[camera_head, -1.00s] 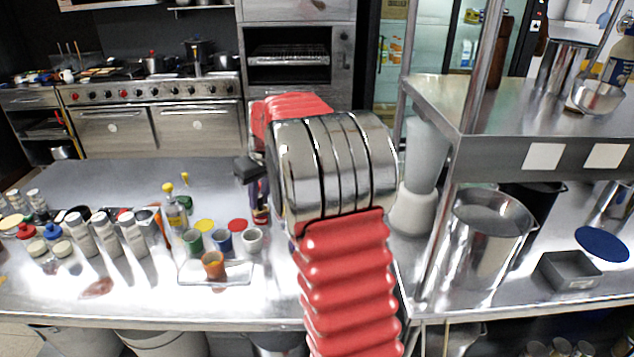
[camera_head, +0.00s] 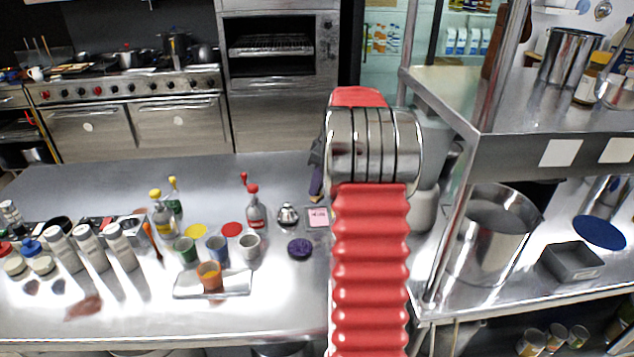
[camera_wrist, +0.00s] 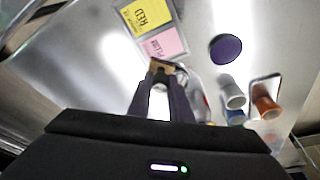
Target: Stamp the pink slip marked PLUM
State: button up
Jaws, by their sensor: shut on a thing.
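The pink slip (camera_wrist: 163,44) reads PLUM in the wrist view and lies flat on the steel table, just past my fingertips. A small pink slip (camera_head: 318,217), its word too blurred to read, also shows in the head view left of my arm. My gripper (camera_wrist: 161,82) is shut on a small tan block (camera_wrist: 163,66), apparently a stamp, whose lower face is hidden. The block is close to the slip's near edge; I cannot tell whether it touches. A round purple pad (camera_wrist: 226,48) lies right of the slip, and shows in the head view (camera_head: 299,248).
A yellow slip (camera_wrist: 147,14) marked RED adjoins the pink one. A silver bell-like object (camera_head: 287,215) stands beside the pink slip. Cups, including a white one (camera_head: 249,246) and an orange one (camera_head: 209,276), stand to the left. A steel shelf (camera_head: 545,150) rises at the right.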

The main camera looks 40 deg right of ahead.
aim_at(321, 196)
jog(key=shift+s+d, duration=0.1)
jog(key=shift+d, duration=0.05)
jog(key=shift+f, duration=2.95)
jog(key=shift+f, duration=0.55)
jog(key=shift+r, duration=0.1)
jog(key=shift+r, duration=3.45)
